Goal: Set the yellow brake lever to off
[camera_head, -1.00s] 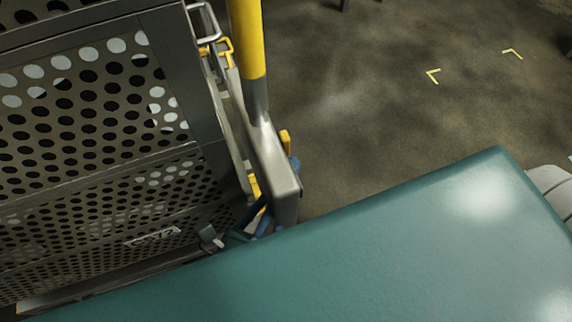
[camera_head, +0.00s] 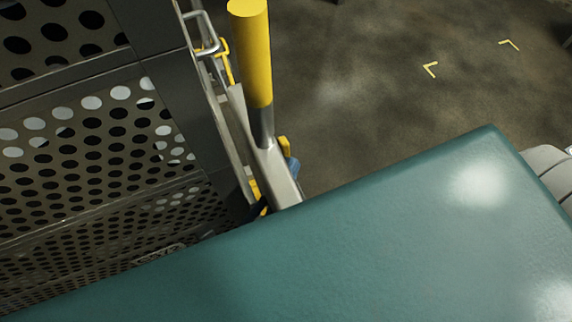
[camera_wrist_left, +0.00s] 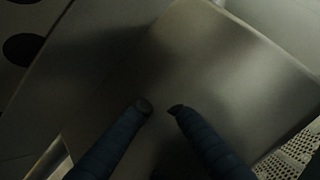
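The yellow brake lever (camera_head: 250,60) stands roughly upright beside a perforated metal panel in the head view. Its yellow grip sits on a metal shaft that runs into a flat grey arm (camera_head: 275,172). The lever's lower end is hidden behind my teal body. Blue parts of my left gripper (camera_head: 292,168) show beside and behind this grey arm, mostly hidden, well below the yellow grip. In the left wrist view its two dark fingers (camera_wrist_left: 160,107) are a little apart, with nothing visible between them, in front of a smooth grey metal surface. Contact cannot be told. My right gripper is not in view.
The perforated panel (camera_head: 105,150) fills the left side, close to the lever. A bent metal bar with yellow fittings (camera_head: 224,60) is behind the lever. Open dark floor with yellow corner marks (camera_head: 430,69) lies to the right.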

